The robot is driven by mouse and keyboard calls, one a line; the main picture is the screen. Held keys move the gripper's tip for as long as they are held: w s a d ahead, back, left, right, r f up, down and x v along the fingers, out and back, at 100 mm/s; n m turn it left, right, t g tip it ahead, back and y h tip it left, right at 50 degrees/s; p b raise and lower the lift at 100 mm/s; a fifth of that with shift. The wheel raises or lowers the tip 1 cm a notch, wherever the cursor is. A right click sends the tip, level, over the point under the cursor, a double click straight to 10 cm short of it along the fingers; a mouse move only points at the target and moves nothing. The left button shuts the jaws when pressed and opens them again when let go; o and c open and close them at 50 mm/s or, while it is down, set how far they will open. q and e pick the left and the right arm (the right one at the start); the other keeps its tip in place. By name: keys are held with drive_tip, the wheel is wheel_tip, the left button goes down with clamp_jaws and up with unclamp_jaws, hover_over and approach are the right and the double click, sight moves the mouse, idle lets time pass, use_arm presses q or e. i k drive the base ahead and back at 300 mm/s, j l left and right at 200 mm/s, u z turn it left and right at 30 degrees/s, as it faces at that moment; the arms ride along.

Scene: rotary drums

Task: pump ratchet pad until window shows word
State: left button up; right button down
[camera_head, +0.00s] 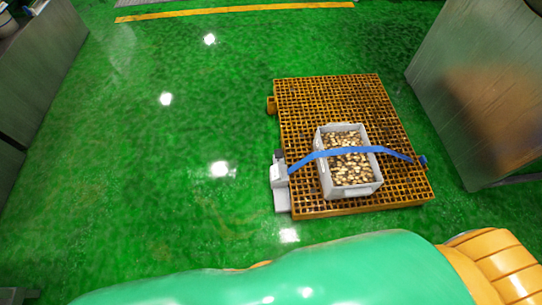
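A grey ratchet unit (281,185) sits at the left edge of an orange grated platform (318,98). A small dark part (280,156) shows at its top; I cannot tell whether it is the pad. A blue strap (350,151) runs from the unit over a light grey crate (324,176) to a blue fitting (423,161) at the platform's right edge. Small brown and pale pieces fill the crate. No window or word can be made out at this size. Neither of my grippers is in view.
A grey metal cabinet (478,80) stands close to the platform's right side. Another grey cabinet or bench (45,65) stands at the far left. The glossy green floor (150,170) is clear left of the platform. A yellow floor line (235,11) crosses the back.

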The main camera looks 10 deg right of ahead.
sight(279, 154)
drive_tip(key=i+j+z, duration=0.4)
drive_tip(key=j, duration=0.25)
drive_tip(key=i+j+z, duration=0.45)
drive_tip(key=j, duration=0.3)
drive_tip(key=j+z, duration=0.2)
drive_tip(key=j, duration=0.25)
drive_tip(key=i+j+z, duration=0.1)
drive_tip(key=i+z, duration=0.3)
drive_tip(key=i, duration=0.3)
